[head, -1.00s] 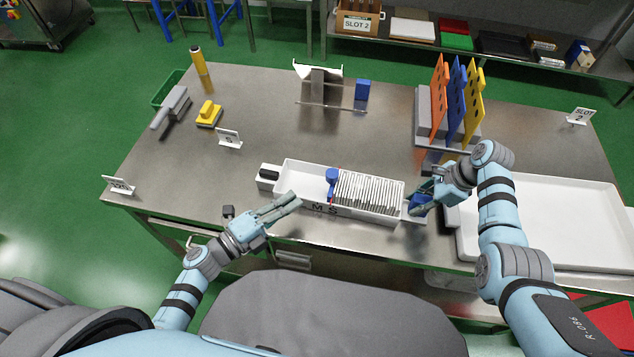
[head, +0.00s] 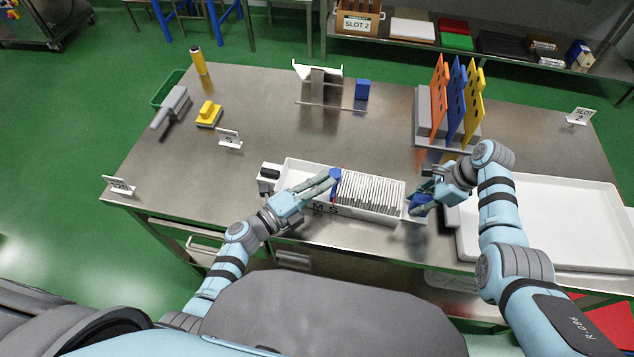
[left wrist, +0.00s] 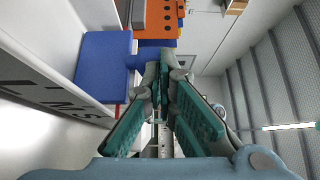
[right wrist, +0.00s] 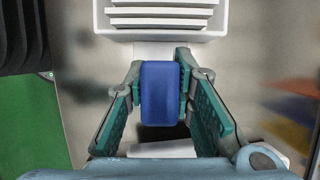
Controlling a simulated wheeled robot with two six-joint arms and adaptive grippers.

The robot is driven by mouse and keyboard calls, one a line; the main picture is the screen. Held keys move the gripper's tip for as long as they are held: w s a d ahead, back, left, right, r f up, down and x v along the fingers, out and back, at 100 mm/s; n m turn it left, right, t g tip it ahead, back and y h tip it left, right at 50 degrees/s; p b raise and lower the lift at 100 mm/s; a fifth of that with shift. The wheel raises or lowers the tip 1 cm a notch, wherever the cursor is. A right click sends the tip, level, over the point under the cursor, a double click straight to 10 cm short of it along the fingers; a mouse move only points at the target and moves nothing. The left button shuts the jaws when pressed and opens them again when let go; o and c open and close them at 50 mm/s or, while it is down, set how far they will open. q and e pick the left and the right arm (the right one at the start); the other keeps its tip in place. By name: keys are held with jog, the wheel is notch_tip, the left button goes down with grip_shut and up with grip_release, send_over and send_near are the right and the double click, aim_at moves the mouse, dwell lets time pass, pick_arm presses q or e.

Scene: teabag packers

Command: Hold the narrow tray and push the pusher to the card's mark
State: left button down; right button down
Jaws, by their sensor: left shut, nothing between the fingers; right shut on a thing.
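The narrow white tray (head: 290,171) lies along the front of the table, with an upright row of white teabags (head: 370,192) in its right part and letters, M and S legible, on its front wall. The blue pusher (head: 335,174) stands at the row's left end. My left gripper (head: 334,180) is shut and empty, its fingertips at the pusher; whether they touch is unclear. The pusher's blue block (left wrist: 103,65) shows beside the fingers in the left wrist view. My right gripper (right wrist: 160,92) is shut on the blue handle (right wrist: 160,85) at the tray's right end.
A card reading S (head: 229,139) stands on the table behind the tray. A wide white tray (head: 560,225) lies to the right. A rack with orange, blue and yellow boards (head: 456,100) stands behind.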

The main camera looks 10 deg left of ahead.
jog(key=shift+a, duration=0.1)
pick_arm(q)
jog(key=v, duration=1.4)
jog(key=shift+d, duration=0.1)
pick_arm(e)
jog(key=c, duration=1.3)
grip_release()
